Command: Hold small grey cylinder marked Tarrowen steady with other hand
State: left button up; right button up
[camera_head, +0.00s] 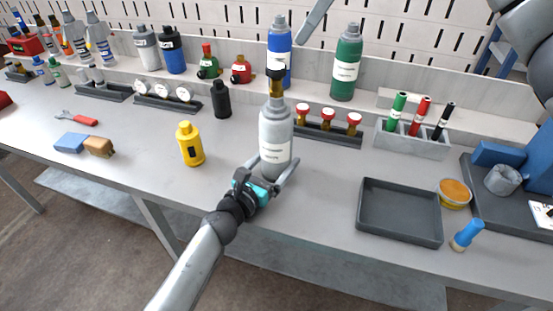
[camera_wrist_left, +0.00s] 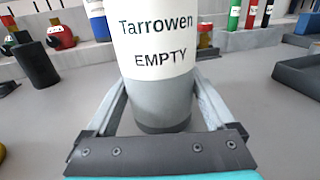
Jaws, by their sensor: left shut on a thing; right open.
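A grey finger of my right gripper (camera_head: 314,20) shows at the top edge, above and right of the fitting, apart from the cylinder; the rest is out of frame.
Blue (camera_head: 279,45) and green (camera_head: 346,65) cylinders stand behind. A rack of red-topped brass fittings (camera_head: 325,133) lies behind right. A yellow bottle (camera_head: 190,145) and a black bottle (camera_head: 221,100) stand left. An empty dark tray (camera_head: 400,232) lies right.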

pick_arm(q)
grip_shut()
jog(key=shift+o, duration=2)
grip_release()
jog(key=c, duration=0.9)
jog(key=shift+c, duration=0.3)
pick_arm(e)
jog(key=shift+o, duration=0.4)
jog(key=o, duration=0.4)
jog(key=shift+o, duration=0.2)
jog(key=m+h, duration=0.5)
jog(key=m, duration=0.5)
send_near(278, 67)
jog(key=shift+w+f, duration=0.2)
jog(key=shift+f, duration=0.3)
jog(key=f, duration=0.4)
jog(key=w+f, duration=0.1)
jog(key=f, duration=0.6)
jog(key=shift+w+a+f, duration=0.3)
jog(key=shift+a+f, duration=0.1)
grip_shut()
